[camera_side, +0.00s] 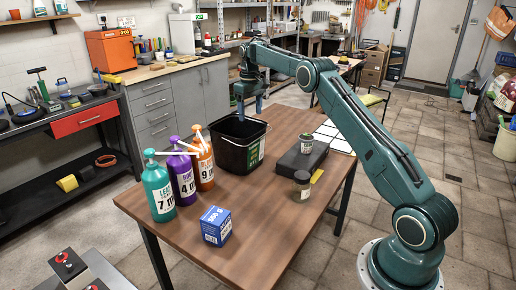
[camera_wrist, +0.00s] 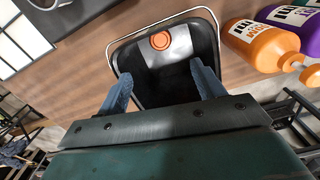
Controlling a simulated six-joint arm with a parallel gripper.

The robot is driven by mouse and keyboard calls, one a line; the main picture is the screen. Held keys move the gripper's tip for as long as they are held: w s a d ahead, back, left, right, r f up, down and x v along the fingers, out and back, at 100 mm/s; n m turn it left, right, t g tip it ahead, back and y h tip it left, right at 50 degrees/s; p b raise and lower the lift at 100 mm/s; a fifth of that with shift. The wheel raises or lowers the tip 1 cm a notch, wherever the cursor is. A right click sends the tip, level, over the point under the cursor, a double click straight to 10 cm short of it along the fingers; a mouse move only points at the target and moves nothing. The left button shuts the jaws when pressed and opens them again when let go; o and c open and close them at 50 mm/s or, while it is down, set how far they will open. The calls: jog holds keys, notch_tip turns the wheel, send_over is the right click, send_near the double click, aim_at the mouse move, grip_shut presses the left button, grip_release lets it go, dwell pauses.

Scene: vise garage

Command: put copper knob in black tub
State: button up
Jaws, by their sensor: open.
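The black tub (camera_side: 236,154) stands on the wooden table, with its wire handle showing; the wrist view looks down into the tub (camera_wrist: 135,85). The copper knob (camera_wrist: 160,41) shows as a round orange-copper piece inside the tub's outline, against a lighter grey patch. I cannot see it in the side view, where the tub wall hides the inside. My gripper (camera_side: 241,112) points down over the tub's opening. In the wrist view my gripper (camera_wrist: 158,78) has its two blue fingers wide apart, with nothing between them and the knob beyond their tips.
Teal (camera_side: 158,190), purple (camera_side: 182,172) and orange (camera_side: 203,166) pump bottles stand left of the tub. A blue box (camera_side: 215,226) is at the front. A dark case (camera_side: 300,158) and two small jars (camera_side: 302,184) are to the right. The table's front middle is clear.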

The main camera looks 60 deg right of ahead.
dwell(0.6)
jog(key=s+a+r+n+t, duration=0.1)
jog(key=s+a+r+t, duration=0.2)
jog(key=s+a+r, duration=1.35)
jog(key=s+a+f+t, duration=0.1)
jog(key=s+a+f, duration=0.1)
jog(key=s, duration=0.5)
jog(key=s+a+f, duration=0.2)
jog(key=s+a, duration=0.3)
jog(key=s, duration=0.3)
jog(key=s+a+f+t, duration=0.1)
jog(key=s+a+f, duration=0.1)
jog(key=s+a, duration=0.2)
jog(key=s, duration=0.3)
jog(key=shift+s+a+f+n+t, duration=0.2)
jog(key=shift+s+a+n+t, duration=0.1)
jog(key=shift+s+n, duration=0.1)
